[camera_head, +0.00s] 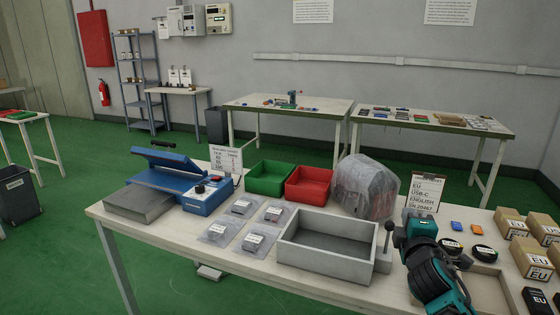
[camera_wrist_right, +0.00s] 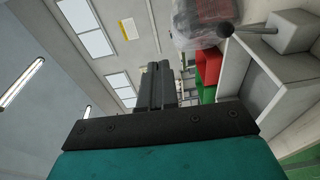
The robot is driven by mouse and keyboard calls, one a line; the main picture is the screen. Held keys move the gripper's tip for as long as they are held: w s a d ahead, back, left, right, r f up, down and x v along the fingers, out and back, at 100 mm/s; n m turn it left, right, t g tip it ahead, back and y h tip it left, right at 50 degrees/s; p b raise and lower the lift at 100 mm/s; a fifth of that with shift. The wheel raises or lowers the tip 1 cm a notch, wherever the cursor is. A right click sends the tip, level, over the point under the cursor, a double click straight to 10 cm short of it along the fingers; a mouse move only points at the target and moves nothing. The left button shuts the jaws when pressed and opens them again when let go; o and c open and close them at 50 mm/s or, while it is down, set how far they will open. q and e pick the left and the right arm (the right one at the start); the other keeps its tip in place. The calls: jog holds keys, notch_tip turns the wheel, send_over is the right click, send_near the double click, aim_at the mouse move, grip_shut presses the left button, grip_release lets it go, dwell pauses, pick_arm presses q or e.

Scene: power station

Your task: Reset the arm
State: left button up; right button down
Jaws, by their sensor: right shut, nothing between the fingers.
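My right gripper (camera_head: 412,216) is above the right part of the front table, on the teal and black arm that comes in from the bottom right. In the right wrist view, its two dark fingers (camera_wrist_right: 154,84) are shut together with nothing between them. A grey lever with a dark ball knob (camera_head: 389,226) stands just left of the gripper, beside the open grey bin (camera_head: 330,264). The ball knob (camera_wrist_right: 225,30) also shows in the right wrist view, apart from the fingers. My left gripper is not in view.
The front table holds a blue press-like machine (camera_head: 206,196), a green bin (camera_head: 269,178), a red bin (camera_head: 309,183), a clear plastic bag (camera_head: 368,187) and several packaged items. Cardboard boxes (camera_head: 533,258) and a sign (camera_head: 424,191) are near the right arm.

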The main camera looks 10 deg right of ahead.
jog(key=s+a+f+m+g+y, duration=0.1)
jog(key=s+a+f+m+y, duration=0.1)
jog(key=s+a+f, duration=0.45)
jog(key=s+a+f+m+g+y, duration=0.1)
jog(key=s+a+f+g+y, duration=0.15)
jog(key=f, duration=0.65)
jog(key=s+a+f+m+y, duration=0.1)
jog(key=s+a+f+m, duration=0.1)
jog(key=s+a+f, duration=0.1)
jog(key=s+a+f+m+g+y, duration=0.1)
jog(key=s+a+f+m, duration=0.2)
jog(key=s+a, duration=0.2)
jog(key=s+a+f+m+g+y, duration=0.1)
jog(key=s+a+f+m+y, duration=0.1)
jog(key=s, duration=0.7)
jog(key=shift+a+f+m, duration=0.4)
jog(key=shift+a+f, duration=0.2)
jog(key=shift+a, duration=0.3)
jog(key=shift+w, duration=0.1)
